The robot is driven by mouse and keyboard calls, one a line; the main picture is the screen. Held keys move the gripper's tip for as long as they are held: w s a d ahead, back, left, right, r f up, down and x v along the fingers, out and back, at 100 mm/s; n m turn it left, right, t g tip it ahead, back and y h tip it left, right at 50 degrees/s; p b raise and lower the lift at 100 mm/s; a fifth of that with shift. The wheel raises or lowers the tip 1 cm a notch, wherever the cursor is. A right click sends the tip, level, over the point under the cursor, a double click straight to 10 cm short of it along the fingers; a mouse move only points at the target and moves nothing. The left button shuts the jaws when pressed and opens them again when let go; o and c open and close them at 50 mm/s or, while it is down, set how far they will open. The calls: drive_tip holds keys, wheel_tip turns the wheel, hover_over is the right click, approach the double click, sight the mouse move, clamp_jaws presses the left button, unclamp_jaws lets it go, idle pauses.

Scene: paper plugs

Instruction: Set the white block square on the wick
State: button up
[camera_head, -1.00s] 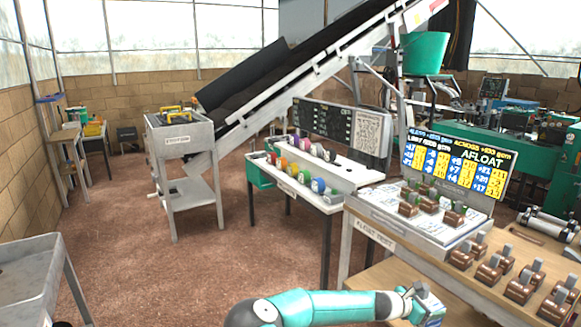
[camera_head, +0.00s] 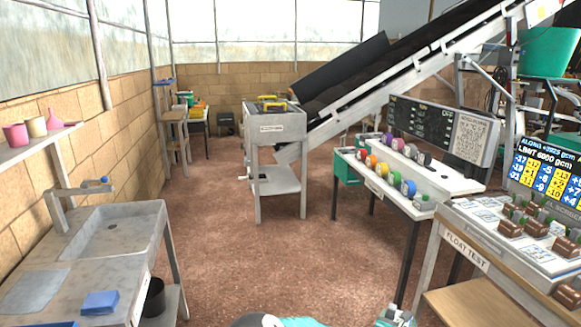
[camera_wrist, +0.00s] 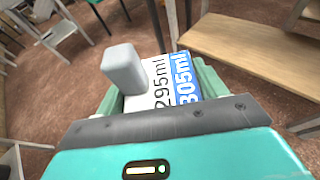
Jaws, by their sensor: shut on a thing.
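My gripper (camera_wrist: 165,92) is shut on a block with a white and blue printed face (camera_wrist: 168,80), marked 295ml and 305ml, with a rounded grey knob (camera_wrist: 123,68) standing up on it. Its green fingers lie on either side of the block. In the head view only the tip of my arm shows at the bottom edge, with a bit of grey there (camera_head: 394,316). I cannot make out the wick for certain. A flat grey pad (camera_head: 34,290) and a blue block (camera_head: 100,302) lie on the sink bench at lower left.
The grey bench (camera_head: 75,265) has a sink basin (camera_head: 115,232) and a tap. Open brown floor (camera_head: 225,265) lies ahead.

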drive_tip(key=s+a+r+n+t+y, duration=0.1)
drive_tip(key=a+r+n+y, duration=0.2)
drive_tip(key=a, duration=0.6)
drive_tip(key=s+a+r+n+t+y, duration=0.1)
drive_tip(key=a+n+y, duration=0.25)
drive_tip(key=a, duration=0.55)
drive_tip(key=s+f, duration=0.4)
drive_tip(key=f, duration=0.2)
drive_tip(key=shift+s+d+y, duration=0.15)
drive_tip(key=shift+d+y, duration=0.05)
drive_tip(key=shift+y, duration=0.15)
drive_tip(key=shift+f, duration=0.1)
drive_tip(key=shift+d, duration=0.1)
